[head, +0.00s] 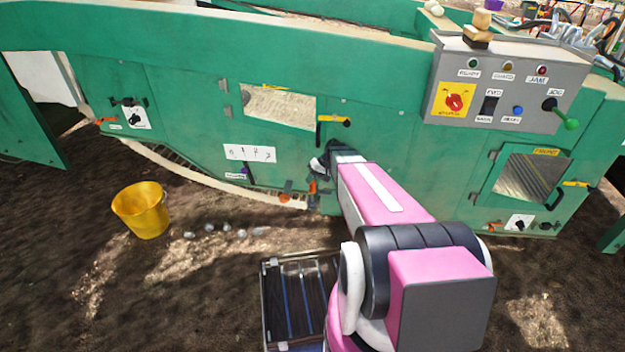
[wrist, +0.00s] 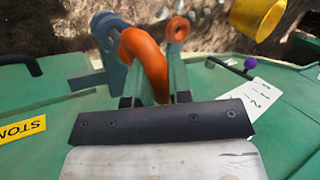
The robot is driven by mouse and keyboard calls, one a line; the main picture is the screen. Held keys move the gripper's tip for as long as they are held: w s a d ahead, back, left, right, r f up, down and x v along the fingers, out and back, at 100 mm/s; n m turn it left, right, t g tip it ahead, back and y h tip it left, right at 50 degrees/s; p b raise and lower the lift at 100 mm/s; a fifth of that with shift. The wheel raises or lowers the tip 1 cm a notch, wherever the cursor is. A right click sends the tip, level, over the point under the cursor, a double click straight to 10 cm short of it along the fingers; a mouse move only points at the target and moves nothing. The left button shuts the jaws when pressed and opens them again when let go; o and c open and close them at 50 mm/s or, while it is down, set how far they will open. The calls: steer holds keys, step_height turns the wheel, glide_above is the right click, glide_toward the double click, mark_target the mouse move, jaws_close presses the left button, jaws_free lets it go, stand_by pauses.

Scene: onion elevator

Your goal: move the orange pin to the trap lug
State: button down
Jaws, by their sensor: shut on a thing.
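The orange pin (wrist: 146,62), a thick curved orange piece, stands between my gripper's fingers (wrist: 155,90) in the wrist view, and my gripper is shut on it. A blue-grey bracket (wrist: 108,38) stands beside the pin, and I cannot tell whether the pin passes through it. A second orange ring (wrist: 178,29) sits just beyond, on a grey-green piece. In the head view, the orange pin (head: 312,187) shows small beneath my gripper (head: 325,163), low on the green machine wall. I cannot tell which lug is the trap lug.
The green machine wall (head: 180,95) fills the front. A yellow bucket (head: 141,210) and several pale lumps (head: 225,229) lie on the soil. A dark slatted crate (head: 297,300) is near my arm. A purple knob (wrist: 250,63) and white label (wrist: 255,97) are beside the gripper.

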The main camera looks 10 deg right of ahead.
mark_target(311, 187)
steer(key=shift+f, duration=1.8)
steer(key=c, duration=1)
jaws_free()
steer(key=shift+o, duration=0.2)
steer(key=v, duration=0.7)
steer(key=shift+r, duration=0.25)
steer(key=shift+d, duration=0.1)
